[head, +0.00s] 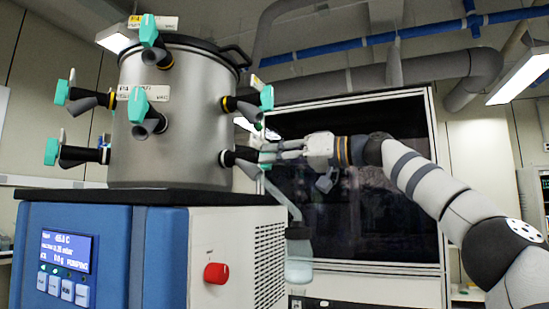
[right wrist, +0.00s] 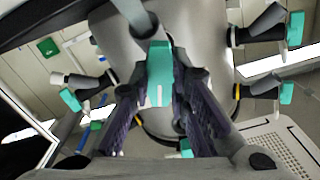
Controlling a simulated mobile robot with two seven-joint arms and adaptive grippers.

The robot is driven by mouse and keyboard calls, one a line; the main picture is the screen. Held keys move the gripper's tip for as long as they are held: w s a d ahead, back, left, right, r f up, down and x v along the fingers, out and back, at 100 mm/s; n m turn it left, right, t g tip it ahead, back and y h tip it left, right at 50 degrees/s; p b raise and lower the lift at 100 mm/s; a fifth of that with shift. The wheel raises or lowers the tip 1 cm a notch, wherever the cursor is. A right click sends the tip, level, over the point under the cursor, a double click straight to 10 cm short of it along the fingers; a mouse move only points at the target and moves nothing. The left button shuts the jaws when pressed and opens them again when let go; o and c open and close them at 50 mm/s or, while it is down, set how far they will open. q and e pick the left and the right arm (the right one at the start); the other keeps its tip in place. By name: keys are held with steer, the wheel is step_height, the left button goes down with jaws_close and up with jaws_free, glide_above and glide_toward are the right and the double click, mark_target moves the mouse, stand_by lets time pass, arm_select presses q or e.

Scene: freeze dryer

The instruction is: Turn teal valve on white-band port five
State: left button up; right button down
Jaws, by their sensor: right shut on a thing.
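The steel drum (head: 185,110) of the freeze dryer carries several black ports with teal valves. The port with a white band (head: 222,157) sits low on the drum's right side. My right gripper (head: 268,152) reaches in from the right and is shut on the teal valve at this port. In the right wrist view this teal valve (right wrist: 159,72) stands between the two dark fingers of the right gripper (right wrist: 165,95). In the head view the fingers cover most of the valve. My left gripper is in neither view.
Another teal valve (head: 267,98) sits just above the gripper on a yellow-band port. A glass flask (head: 298,262) hangs below the gripper. The blue and white base (head: 235,255) with a red knob (head: 216,273) stands under the drum.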

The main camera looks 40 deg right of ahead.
steer(key=m, duration=0.3)
steer(key=shift+r+m, duration=0.1)
steer(key=shift+m, duration=2.5)
steer(key=c, duration=1.5)
jaws_free()
